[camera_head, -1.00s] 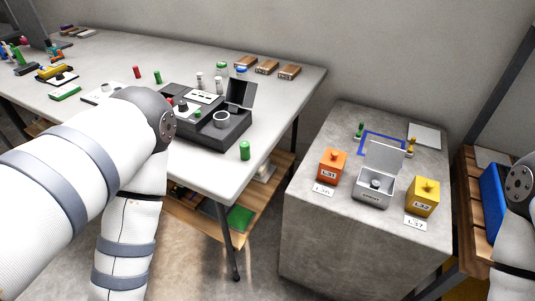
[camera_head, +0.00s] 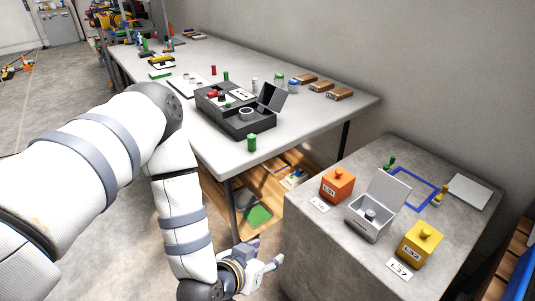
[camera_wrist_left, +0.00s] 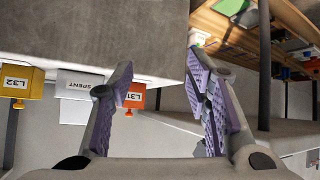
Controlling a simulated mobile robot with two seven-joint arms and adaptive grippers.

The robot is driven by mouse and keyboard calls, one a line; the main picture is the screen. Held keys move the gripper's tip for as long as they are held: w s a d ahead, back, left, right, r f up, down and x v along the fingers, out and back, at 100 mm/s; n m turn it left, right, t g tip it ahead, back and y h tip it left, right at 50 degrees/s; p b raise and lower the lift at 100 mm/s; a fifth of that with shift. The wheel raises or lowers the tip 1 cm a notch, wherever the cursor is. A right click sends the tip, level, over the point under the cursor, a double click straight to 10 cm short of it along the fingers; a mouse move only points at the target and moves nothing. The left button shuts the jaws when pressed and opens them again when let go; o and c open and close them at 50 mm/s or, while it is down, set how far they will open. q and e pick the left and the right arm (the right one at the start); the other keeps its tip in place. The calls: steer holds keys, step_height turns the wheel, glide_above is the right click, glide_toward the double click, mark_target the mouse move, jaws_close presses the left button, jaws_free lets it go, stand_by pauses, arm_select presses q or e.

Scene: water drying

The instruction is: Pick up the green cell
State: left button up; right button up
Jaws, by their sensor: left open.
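A green cylindrical cell (camera_head: 252,142) stands upright near the front edge of the white table (camera_head: 290,128), in front of the black device (camera_head: 238,112). A second green cylinder (camera_head: 226,76) stands farther back, near a red one (camera_head: 213,70). My left gripper (camera_head: 268,254) is low, in the gap between the table and the concrete block, well below the tabletop and apart from both green cylinders. In the left wrist view its fingers (camera_wrist_left: 160,64) are spread with nothing between them. My right gripper is out of view.
The concrete block (camera_head: 310,245) carries an orange box (camera_head: 337,184), a grey lidded box (camera_head: 367,222) and a yellow box (camera_head: 419,242). A wooden shelf (camera_head: 230,175) lies under the table. The table's front right corner is mostly clear.

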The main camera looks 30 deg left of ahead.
arm_select(q)
steer(key=w+a+r+n+t+y, duration=0.1)
steer(key=w+a+r+t+y, duration=0.2)
steer(key=w+a+r, duration=0.3)
steer(key=n+t+y+b, duration=0.1)
steer(key=n+t+y, duration=0.1)
steer(key=t+y, duration=0.15)
glide_toward(251, 138)
steer(key=shift+y, duration=0.35)
steer(key=x, duration=0.5)
steer(key=b+x, duration=0.1)
steer(key=x, duration=0.5)
steer(key=shift+w+f, duration=0.2)
steer(key=shift+d, duration=0.1)
jaws_close()
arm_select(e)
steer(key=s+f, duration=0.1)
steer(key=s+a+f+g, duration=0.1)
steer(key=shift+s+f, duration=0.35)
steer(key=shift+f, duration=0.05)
